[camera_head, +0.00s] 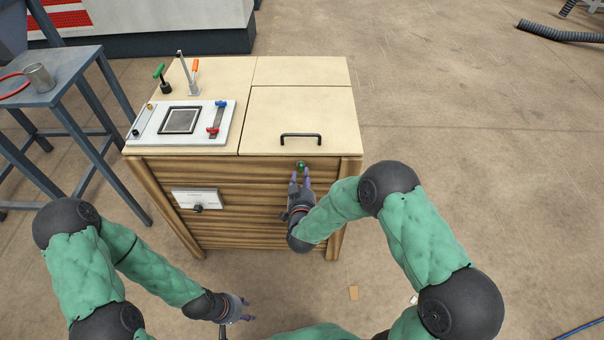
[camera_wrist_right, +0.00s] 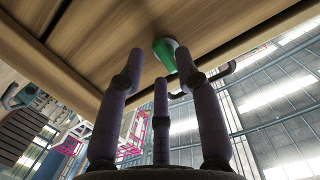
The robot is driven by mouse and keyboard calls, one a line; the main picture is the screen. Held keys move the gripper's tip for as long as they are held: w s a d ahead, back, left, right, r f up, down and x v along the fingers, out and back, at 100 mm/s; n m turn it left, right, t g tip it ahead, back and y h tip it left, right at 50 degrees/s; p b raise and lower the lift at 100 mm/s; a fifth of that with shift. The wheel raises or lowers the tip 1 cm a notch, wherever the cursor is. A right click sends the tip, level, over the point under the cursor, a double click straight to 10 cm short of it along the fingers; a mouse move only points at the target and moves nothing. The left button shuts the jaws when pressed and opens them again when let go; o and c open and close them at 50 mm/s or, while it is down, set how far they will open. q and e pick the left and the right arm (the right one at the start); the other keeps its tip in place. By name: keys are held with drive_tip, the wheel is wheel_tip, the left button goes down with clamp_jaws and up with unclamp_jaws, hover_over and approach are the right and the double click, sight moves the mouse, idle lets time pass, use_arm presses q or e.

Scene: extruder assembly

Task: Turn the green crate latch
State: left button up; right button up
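The green latch (camera_head: 300,164) sits on the upper front face of the wooden crate (camera_head: 250,205), just below the lid with the black handle. In the right wrist view the green latch (camera_wrist_right: 172,54) shows just beyond the fingertips. My right gripper (camera_head: 300,176) is at the crate front, just below the latch; in the wrist view its fingers (camera_wrist_right: 160,75) are spread, with the latch ahead between them. Whether any finger touches the latch I cannot tell. My left gripper (camera_head: 246,308) is low in front of the crate, away from it, its fingers small in view.
The crate lid's black handle (camera_head: 301,136) stands above the latch. A panel (camera_head: 150,120) with a screen and levers lies on the crate top's left. A white plate with a black knob (camera_head: 197,208) is on the front. A metal table (camera_head: 60,70) stands left.

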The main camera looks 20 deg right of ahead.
drive_tip(key=v, duration=0.4)
drive_tip(key=shift+s+f+p, duration=0.15)
drive_tip(key=shift+f+p, duration=0.15)
drive_tip(key=shift+p, duration=0.1)
drive_tip(key=shift+s+a, duration=0.1)
drive_tip(key=v, duration=1.2)
drive_tip(key=shift+f, duration=0.1)
